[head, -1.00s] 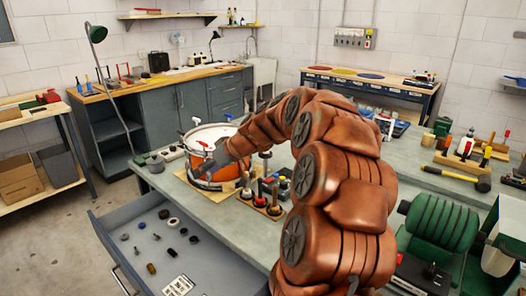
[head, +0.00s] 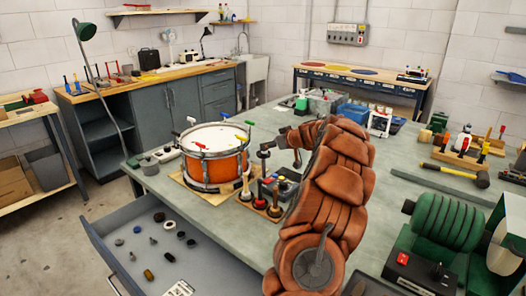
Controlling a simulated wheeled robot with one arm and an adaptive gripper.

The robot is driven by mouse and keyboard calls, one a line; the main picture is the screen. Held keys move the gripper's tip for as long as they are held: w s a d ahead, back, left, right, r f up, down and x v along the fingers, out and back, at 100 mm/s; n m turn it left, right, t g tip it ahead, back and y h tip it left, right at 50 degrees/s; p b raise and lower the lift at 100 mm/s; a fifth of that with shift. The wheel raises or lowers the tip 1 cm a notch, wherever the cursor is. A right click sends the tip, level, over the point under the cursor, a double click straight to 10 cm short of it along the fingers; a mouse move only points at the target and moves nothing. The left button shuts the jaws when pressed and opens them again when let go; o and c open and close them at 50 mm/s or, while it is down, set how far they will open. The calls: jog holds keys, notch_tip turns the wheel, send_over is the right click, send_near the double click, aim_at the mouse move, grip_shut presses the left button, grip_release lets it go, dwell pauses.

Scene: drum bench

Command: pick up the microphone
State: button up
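I cannot make out a microphone with certainty. A dark upright thing with a rounded top (head: 264,154) stands right of the orange drum (head: 222,172); it is too small to name surely. The drum has a white head and sits on a wooden board on the grey bench. My copper-coloured arm is folded over the bench. Its dark gripper (head: 285,144) is right of the drum and close to the upright thing in the picture. The fingers are small and partly hidden by my arm, so their opening and any contact are unclear.
A wooden rack with upright tools (head: 260,203) stands right of the drum. An open drawer (head: 140,268) with small parts juts out at the front left. A green machine (head: 443,222) and a mallet (head: 455,174) are at right. Blue bins (head: 355,115) stand behind my arm.

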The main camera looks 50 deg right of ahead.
jog(key=shift+p+x, duration=1.15)
jog(key=shift+x, duration=1.55)
jog(key=shift+s, duration=0.1)
grip_shut()
